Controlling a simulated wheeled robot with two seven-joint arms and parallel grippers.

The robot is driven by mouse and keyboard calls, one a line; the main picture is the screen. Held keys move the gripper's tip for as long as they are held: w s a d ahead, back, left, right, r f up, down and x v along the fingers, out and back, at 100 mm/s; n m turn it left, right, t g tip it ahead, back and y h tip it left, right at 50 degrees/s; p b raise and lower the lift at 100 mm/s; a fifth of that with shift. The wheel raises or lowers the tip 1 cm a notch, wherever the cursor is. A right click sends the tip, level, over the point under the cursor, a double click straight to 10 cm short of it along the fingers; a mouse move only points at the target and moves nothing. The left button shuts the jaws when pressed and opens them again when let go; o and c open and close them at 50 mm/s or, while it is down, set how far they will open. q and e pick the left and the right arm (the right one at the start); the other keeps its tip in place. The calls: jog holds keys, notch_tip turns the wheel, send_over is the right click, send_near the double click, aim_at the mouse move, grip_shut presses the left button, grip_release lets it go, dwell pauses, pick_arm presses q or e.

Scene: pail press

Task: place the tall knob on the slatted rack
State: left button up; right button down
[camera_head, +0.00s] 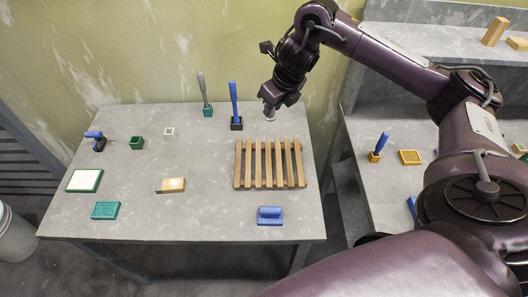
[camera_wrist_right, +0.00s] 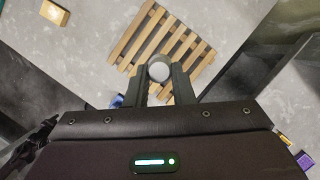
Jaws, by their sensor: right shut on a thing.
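The slatted rack (camera_head: 268,165) is a set of light wooden slats lying on the grey table; it also shows in the right wrist view (camera_wrist_right: 138,36). My right gripper (camera_head: 268,105) is shut on a small grey round piece, which I take to be the tall knob (camera_head: 270,115). In the head view the knob hangs under the fingers, just beyond the rack's far edge. In the right wrist view its pale round end (camera_wrist_right: 159,70) sits between the fingertips, in front of the slats. The fingers hide part of it. My left gripper is not in view.
Close behind the rack, a blue-handled tool stands in a dark holder (camera_head: 236,124), beside a grey-handled one in a teal holder (camera_head: 208,112). A blue stamp-like block (camera_head: 270,216) lies in front.

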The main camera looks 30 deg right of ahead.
notch_tip(320, 180, down, 20)
jog(key=b, duration=0.3)
jog(key=shift+s+r, duration=0.1)
jog(key=shift+r, duration=0.1)
jog(key=shift+f, duration=0.1)
jog(key=shift+a, duration=0.1)
jog(key=shift+f, duration=0.1)
jog(key=c, duration=1.3)
grip_release()
jog(key=shift+o, duration=0.2)
